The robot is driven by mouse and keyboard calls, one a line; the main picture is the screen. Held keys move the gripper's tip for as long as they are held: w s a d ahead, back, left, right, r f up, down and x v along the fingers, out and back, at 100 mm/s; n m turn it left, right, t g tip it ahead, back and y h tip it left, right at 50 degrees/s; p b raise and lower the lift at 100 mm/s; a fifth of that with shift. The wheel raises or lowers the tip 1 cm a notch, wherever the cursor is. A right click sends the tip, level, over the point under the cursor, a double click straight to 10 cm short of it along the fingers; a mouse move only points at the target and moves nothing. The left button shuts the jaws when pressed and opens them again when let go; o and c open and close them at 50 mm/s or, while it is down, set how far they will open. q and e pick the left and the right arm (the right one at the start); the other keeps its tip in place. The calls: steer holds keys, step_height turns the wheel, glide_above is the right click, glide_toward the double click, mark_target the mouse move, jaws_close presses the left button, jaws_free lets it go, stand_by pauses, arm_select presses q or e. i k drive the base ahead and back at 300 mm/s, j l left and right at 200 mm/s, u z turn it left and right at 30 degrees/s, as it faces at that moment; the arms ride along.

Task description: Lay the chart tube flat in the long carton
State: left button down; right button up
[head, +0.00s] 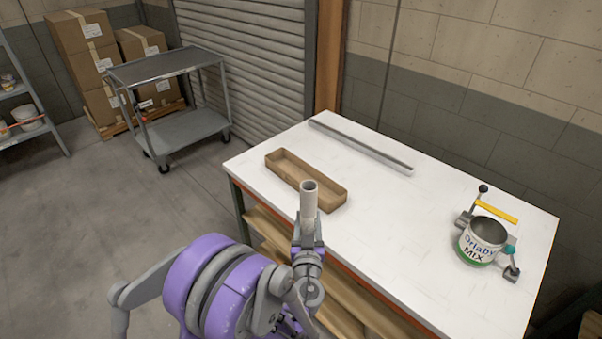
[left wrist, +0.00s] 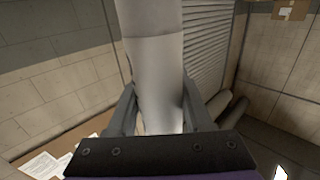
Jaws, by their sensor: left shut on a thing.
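The chart tube (head: 309,200) is a pale grey-white cylinder with an open top end, held about upright. My left gripper (head: 308,238) is shut on it near the table's front left edge. In the left wrist view the tube (left wrist: 155,75) stands between the two fingers of the gripper (left wrist: 158,112). The long carton (head: 335,196) is an open, shallow brown box on the white table, just behind the tube in the picture. The tube hides a little of the carton's near end. The carton looks empty. My right gripper is not in view.
The white table (head: 420,250) holds a long grey bar (head: 360,146) at the back and an Orlaby MIX can (head: 482,242) in a clamp at the right. A yellow-handled part (head: 497,212) lies behind the can. The middle is clear. A grey cart (head: 180,130) stands far left.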

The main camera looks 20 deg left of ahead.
mark_target(283, 163)
steer(key=i+j+z, duration=0.15)
steer(key=j, duration=0.5)
steer(key=i+j+z, duration=0.2)
steer(key=j, duration=0.5)
steer(key=i+j+z, duration=0.15)
steer(key=j, duration=0.55)
steer(key=j+z, duration=0.15)
steer(key=j, duration=0.55)
steer(key=i+j, duration=0.2)
steer(key=j, duration=0.15)
steer(key=i+j+z, duration=0.15)
steer(key=i+j, duration=0.2)
steer(key=j, duration=0.3)
steer(key=z, duration=0.05)
